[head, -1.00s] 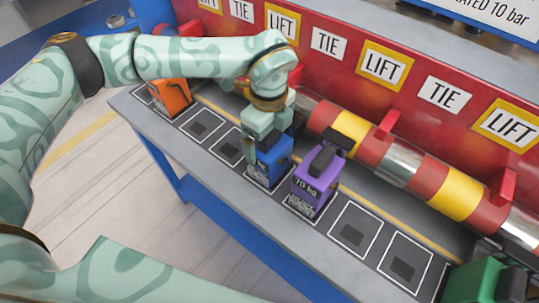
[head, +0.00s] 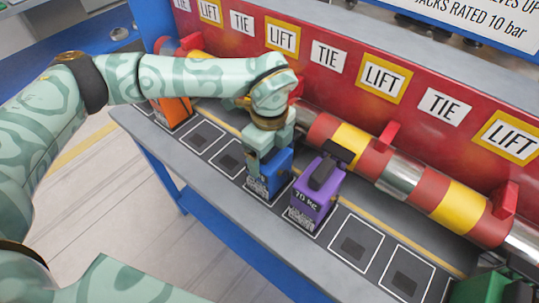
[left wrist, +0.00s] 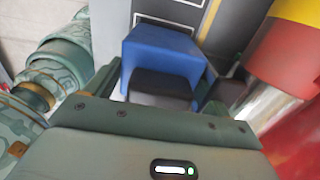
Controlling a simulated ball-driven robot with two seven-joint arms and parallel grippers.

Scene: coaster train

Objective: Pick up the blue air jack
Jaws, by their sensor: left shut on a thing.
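The blue air jack (head: 270,177) stands upright on a marked square of the grey bench shelf, in the middle of the head view. My left gripper (head: 268,152) is above it, pointing down, and shut on its dark top handle. In the left wrist view the blue air jack (left wrist: 160,52) shows just beyond my left gripper (left wrist: 160,95), with the dark handle between the fingers. The fingertips are partly hidden. The jack appears to rest on the shelf; I cannot tell any gap below it. My right gripper does not show.
A purple jack (head: 315,195) marked 70 kg stands close to the right of the blue one. An orange jack (head: 174,110) is at the left, a green one (head: 490,289) at the lower right. A red, yellow and silver pipe (head: 400,173) runs behind. Empty marked squares (head: 355,245) lie between.

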